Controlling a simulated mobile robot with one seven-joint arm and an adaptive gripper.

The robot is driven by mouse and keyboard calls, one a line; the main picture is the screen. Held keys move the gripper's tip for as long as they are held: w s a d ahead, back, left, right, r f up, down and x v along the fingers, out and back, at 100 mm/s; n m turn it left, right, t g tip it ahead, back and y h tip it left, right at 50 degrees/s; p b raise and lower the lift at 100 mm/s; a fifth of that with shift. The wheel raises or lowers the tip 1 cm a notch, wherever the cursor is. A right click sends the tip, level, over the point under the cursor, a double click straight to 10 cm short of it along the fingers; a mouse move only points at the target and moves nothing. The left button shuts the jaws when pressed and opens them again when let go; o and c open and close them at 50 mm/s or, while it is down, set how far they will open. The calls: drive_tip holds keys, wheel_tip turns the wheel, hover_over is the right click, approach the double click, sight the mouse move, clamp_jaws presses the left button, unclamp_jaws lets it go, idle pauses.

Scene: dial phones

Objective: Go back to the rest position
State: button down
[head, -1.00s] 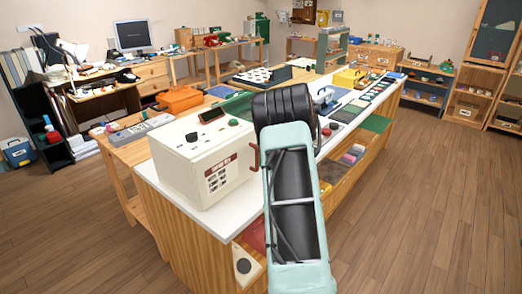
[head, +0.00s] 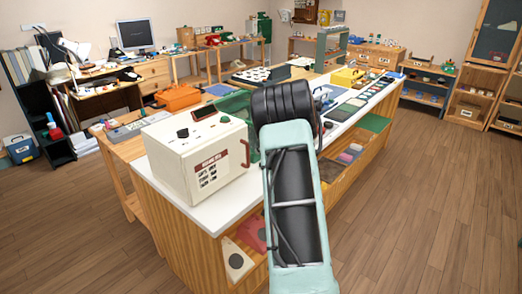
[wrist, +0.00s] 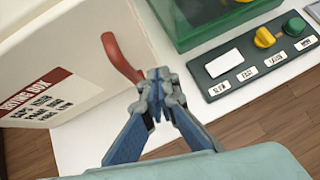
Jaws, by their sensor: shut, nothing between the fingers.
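My gripper (wrist: 158,80) shows in the wrist view with its blue-grey fingers together and nothing between them. It hangs over the white countertop, beside the curved red handle (wrist: 121,58) of the white testing box (wrist: 62,70). A small gap shows between fingertips and handle; the height difference is hard to judge. In the head view my pale green arm hides the gripper. The testing box (head: 190,166) stands on the counter to the left of my arm.
The wooden counter (head: 188,224) with a white top stands close in front. In the wrist view, a green transparent box (wrist: 215,18) and a dark switch panel (wrist: 236,73) lie right of the gripper. Open floor (head: 425,200) spreads on the right.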

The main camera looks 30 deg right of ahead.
drive_tip(key=d+v, duration=0.1)
drive_tip(key=v, duration=0.8)
drive_tip(key=shift+w+d, duration=0.25)
drive_tip(key=shift+d, duration=0.05)
